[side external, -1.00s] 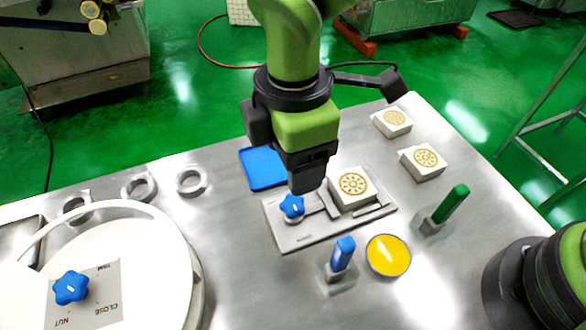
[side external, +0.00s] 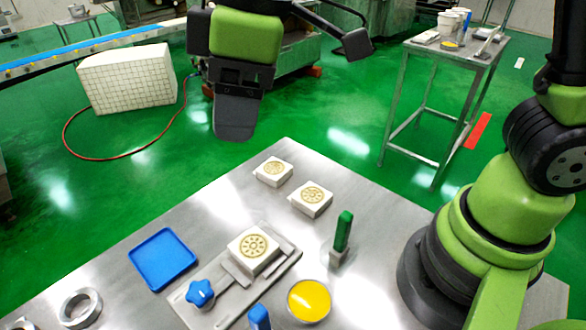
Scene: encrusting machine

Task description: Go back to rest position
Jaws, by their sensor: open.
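My gripper (side external: 238,118) is raised at the top middle of the side external view, well above and beyond the steel table. It holds nothing that I can see, and its fingers overlap from this angle. Below it on the table (side external: 370,215) is a grey plate fixture (side external: 222,300). A white block with a round gold pattern (side external: 254,248) and a blue star knob (side external: 200,294) sit on the fixture. My gripper is apart from all of these.
Two more patterned white blocks (side external: 273,171) (side external: 312,198), a blue tray (side external: 163,259), a yellow dish (side external: 309,300), a green-handled tool (side external: 343,231), a blue-handled tool (side external: 259,317) and a metal ring (side external: 80,308) are on the table. A small side table (side external: 455,55) stands at upper right.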

